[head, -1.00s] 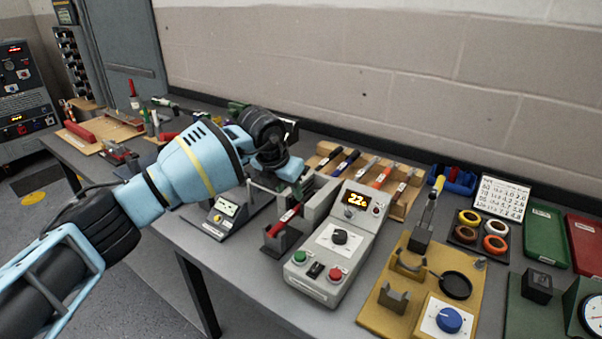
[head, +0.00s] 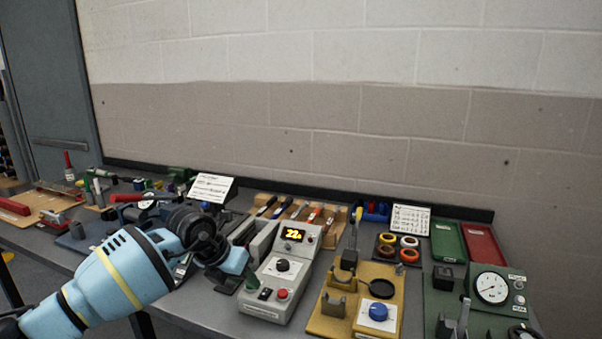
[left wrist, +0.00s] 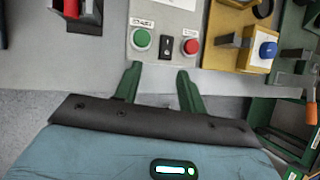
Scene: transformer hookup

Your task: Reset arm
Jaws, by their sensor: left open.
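My left arm is pale blue and comes in from the lower left of the head view. Its left gripper (head: 238,284) is near the front left side of the grey power unit (head: 283,267) with the lit yellow display. In the left wrist view, the two green fingers of this gripper (left wrist: 159,82) are spread apart with nothing between them. They point at the front of the power unit (left wrist: 167,14), close to its green button (left wrist: 142,38), black switch (left wrist: 166,46) and red button (left wrist: 192,46). The right gripper is not in view.
A yellow board with a blue knob (head: 378,311) lies right of the unit. A green board with a round gauge (head: 491,287) is further right. Green (head: 447,241) and red (head: 483,244) trays stand behind. Tools crowd the left. A narrow grey bench strip is clear in front of the unit.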

